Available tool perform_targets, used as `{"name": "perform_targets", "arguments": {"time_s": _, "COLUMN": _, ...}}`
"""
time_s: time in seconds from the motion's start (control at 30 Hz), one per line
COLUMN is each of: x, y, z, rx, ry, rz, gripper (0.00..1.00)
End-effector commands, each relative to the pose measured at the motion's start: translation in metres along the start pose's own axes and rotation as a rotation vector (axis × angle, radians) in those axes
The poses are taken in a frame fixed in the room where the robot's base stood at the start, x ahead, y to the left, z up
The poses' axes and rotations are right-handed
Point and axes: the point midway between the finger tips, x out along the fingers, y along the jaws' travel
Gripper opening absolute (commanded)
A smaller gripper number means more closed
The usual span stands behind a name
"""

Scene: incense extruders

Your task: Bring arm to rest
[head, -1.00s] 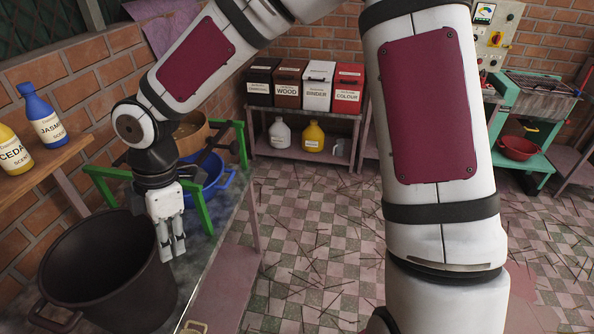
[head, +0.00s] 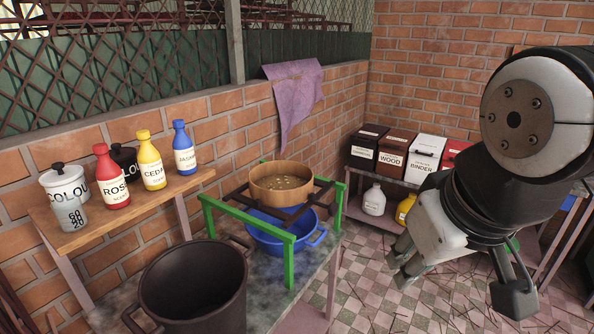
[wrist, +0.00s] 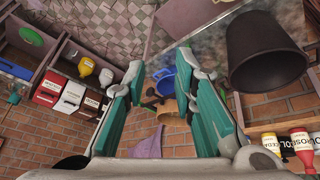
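My dark wrist and white arm joint fill the right edge of the head view. The gripper is apart from the bench and the shelf.
A large dark pot (head: 193,285) stands at the lower left. A green stand (head: 289,262) holds a wooden-rimmed sieve (head: 281,188) over a blue basin (head: 282,238). Scent bottles stand on a wooden shelf (head: 110,225). Labelled boxes (head: 395,156) sit behind my arm. Tiled floor is open below the gripper.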

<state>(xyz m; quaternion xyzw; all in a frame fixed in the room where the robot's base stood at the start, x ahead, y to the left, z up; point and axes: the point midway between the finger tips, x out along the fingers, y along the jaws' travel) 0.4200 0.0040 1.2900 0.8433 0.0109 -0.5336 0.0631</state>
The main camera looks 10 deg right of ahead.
Motion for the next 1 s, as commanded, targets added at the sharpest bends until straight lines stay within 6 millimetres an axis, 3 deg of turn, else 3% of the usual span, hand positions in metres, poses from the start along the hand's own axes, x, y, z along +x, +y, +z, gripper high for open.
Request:
{"name": "perform_targets", "arguments": {"time_s": 0.2, "x": -0.0113, "y": 0.0032, "z": 0.0111, "rx": 0.120, "ry": 0.049, "rz": -0.046, "gripper": 0.25}}
{"name": "perform_targets", "arguments": {"time_s": 1.0, "x": -0.0115, "y": 0.0033, "z": 0.0109, "rx": 0.120, "ry": 0.049, "rz": -0.046, "gripper": 0.25}}
